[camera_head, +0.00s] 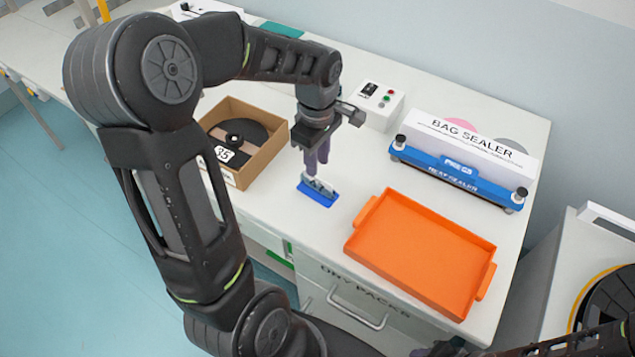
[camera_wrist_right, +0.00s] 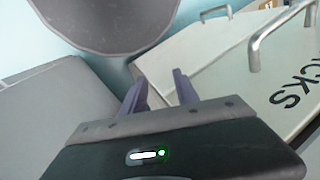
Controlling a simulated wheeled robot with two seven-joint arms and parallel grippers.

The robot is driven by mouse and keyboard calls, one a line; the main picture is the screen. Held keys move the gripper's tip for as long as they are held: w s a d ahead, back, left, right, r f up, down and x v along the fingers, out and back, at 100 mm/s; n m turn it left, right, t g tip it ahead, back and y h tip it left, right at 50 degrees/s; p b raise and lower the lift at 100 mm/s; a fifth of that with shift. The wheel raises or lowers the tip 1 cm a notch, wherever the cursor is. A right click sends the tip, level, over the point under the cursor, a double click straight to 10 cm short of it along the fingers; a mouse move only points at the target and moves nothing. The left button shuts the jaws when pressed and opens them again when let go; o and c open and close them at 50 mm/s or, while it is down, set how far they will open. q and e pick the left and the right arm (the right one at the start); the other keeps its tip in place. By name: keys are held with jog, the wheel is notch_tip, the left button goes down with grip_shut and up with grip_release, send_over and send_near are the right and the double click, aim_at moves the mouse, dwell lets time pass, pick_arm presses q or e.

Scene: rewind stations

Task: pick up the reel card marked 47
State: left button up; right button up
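I see no card marked 47 in either view. My left gripper (camera_head: 316,165) points down at the table, just above or touching a small blue item with a grey metallic top (camera_head: 318,194). I cannot tell whether its fingers are closed or whether they touch the item. My right gripper (camera_wrist_right: 160,88) has its fingers apart with nothing between them, in front of the drawer fronts.
An orange tray (camera_head: 420,252) lies empty at the front right of the white table. A blue heat sealer (camera_head: 462,178) and a white bag sealer box (camera_head: 470,147) stand behind it. A switch box (camera_head: 380,105) stands at the back. Another reel station (camera_head: 607,298) is at far right.

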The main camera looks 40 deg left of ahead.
pick_arm(q)
notch_tip(320, 180, down, 5)
jog(key=shift+p, duration=0.65)
grip_shut()
dwell(0.5)
